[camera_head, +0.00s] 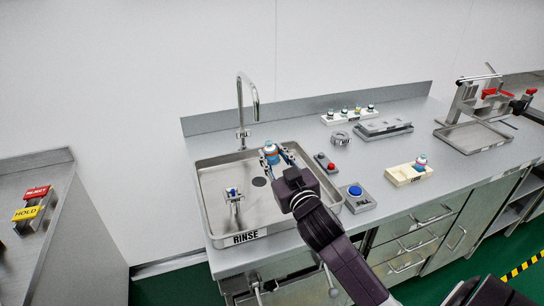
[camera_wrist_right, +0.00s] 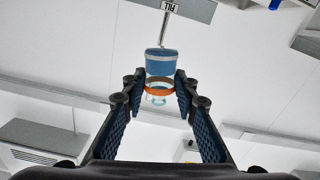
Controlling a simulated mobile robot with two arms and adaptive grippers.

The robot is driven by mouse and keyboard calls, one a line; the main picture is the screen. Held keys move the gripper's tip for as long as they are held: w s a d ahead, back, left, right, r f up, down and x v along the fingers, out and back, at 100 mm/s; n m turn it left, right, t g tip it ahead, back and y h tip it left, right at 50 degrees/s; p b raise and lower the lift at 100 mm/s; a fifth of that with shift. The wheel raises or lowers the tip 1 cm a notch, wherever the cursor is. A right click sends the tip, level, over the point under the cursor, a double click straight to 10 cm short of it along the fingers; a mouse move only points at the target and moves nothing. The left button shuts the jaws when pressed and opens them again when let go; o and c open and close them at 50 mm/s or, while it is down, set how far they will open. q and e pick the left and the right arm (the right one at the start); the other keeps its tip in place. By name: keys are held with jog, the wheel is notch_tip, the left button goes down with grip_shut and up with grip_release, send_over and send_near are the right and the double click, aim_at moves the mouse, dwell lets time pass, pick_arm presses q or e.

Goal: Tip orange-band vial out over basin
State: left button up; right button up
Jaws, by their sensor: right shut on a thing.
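The orange-band vial (camera_head: 270,149) is held between the fingertips of my right gripper (camera_head: 272,156), above the basin (camera_head: 213,214). In the right wrist view the vial shows a blue end (camera_wrist_right: 160,62), an orange band (camera_wrist_right: 160,82) and a clear part. In the head view the blue end appears lower and the pale end upper, so it looks turned over. My right gripper also shows in the wrist view (camera_wrist_right: 160,85), shut on the vial near the band. Whether anything is in the vial is too small to tell. My left gripper is not in view.
A tap (camera_head: 240,108) rises behind the basin, and a small blue-topped fitting (camera_head: 233,194) stands inside it. A blue button box (camera_head: 357,198) and a red button box (camera_head: 326,163) sit to the right. A cream holder (camera_head: 405,176) and a vial rack (camera_head: 349,116) stand farther off.

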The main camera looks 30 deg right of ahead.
jog(key=shift+n, duration=1.7)
jog(key=n, duration=0.3)
jog(key=shift+a, duration=0.1)
jog(key=n+p, duration=0.1)
jog(key=n, duration=0.2)
jog(key=shift+r+n, duration=0.1)
jog(key=shift+n, duration=0.2)
jog(key=n+p, duration=0.1)
jog(key=n, duration=0.2)
jog(key=n+p, duration=0.2)
jog(key=n, duration=0.1)
jog(key=shift+n, duration=0.4)
jog(key=n+p, duration=0.2)
jog(key=n, duration=0.2)
jog(key=shift+p, duration=0.4)
pick_arm(q)
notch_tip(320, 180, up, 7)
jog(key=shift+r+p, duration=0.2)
jog(key=shift+p, duration=0.25)
pick_arm(e)
jog(key=shift+f+n, duration=0.35)
jog(key=shift+n, duration=0.65)
